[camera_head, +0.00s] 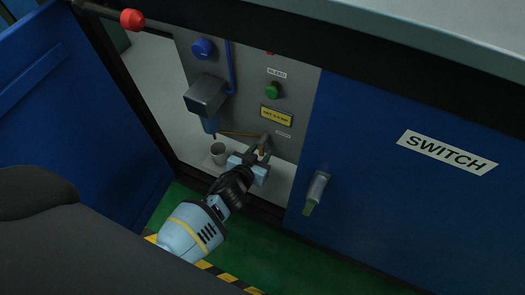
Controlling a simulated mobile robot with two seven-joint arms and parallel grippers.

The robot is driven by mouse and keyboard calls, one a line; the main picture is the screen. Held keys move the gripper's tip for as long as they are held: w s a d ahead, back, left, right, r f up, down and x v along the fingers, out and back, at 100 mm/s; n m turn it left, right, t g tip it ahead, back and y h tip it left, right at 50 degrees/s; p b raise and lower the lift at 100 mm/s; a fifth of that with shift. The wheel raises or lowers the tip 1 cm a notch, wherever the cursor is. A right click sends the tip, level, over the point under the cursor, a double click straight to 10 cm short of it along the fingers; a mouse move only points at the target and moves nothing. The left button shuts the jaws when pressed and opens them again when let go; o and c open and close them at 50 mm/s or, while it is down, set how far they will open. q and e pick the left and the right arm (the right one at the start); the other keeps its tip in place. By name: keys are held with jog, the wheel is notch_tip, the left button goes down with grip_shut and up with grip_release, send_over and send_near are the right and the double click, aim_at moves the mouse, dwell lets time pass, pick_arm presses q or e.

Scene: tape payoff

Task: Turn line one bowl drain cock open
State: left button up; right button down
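The grey filter housing (206,94) with a blue bowl (209,122) hangs on the grey panel inside the open cabinet. A thin brass-coloured line runs right from below the bowl to a small fitting (263,142), which looks like the drain cock; its lower part is hidden behind my gripper. My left gripper (252,161) is right in front of and just below this fitting. Its fingers are small and dark here, so I cannot tell whether they are open or touch the fitting. My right gripper is not in view.
A grey cup (219,153) stands left of my gripper. A green button (272,91), a yellow label (276,117) and a blue knob (203,48) are above. The blue SWITCH door (405,190) with a protruding handle (316,190) is to the right; an open blue door (75,110) is left.

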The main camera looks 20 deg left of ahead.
pick_arm(q)
jog(key=shift+x, duration=0.8)
jog(key=shift+c, duration=0.5)
grip_shut()
